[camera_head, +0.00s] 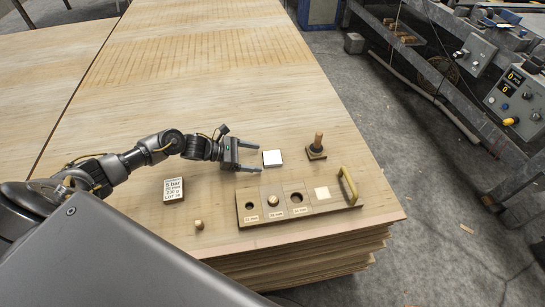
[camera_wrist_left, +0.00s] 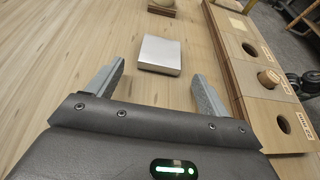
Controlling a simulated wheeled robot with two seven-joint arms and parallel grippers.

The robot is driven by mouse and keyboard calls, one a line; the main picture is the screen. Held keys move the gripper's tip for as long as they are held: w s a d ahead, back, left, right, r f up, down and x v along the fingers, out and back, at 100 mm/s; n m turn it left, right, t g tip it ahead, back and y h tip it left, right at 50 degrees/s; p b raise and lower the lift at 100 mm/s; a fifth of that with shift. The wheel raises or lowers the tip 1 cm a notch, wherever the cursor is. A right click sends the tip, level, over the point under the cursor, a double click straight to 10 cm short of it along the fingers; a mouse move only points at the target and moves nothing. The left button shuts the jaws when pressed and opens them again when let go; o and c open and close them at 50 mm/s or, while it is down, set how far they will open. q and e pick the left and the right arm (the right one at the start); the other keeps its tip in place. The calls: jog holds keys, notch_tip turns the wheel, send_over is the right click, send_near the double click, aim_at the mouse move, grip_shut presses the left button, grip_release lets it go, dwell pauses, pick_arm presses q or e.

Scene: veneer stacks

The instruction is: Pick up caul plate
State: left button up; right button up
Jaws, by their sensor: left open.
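The caul plate looks to be the small square silver plate (camera_head: 272,158), lying flat on the veneer stack. It also shows in the left wrist view (camera_wrist_left: 160,54), just beyond the fingertips. My left gripper (camera_head: 259,156) is open and empty, with its fingers pointing at the plate from the left. In the left wrist view the plate lies ahead of the gap between the two fingers (camera_wrist_left: 160,72), with no visible contact. My right gripper is not in view.
A wooden board (camera_head: 258,217) with holes, a seated peg (camera_head: 272,200) and a yellowish handle (camera_head: 348,185) lies nearby. A wooden-handled piece (camera_head: 317,147) stands behind. A labelled block (camera_head: 173,189) and a small wooden peg (camera_head: 199,224) are at the left. The far stack top is clear.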

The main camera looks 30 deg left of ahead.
pick_arm(q)
jog(key=shift+x, duration=0.95)
jog(key=c, duration=1.1)
jog(key=shift+c, duration=0.2)
jog(key=shift+r, duration=0.1)
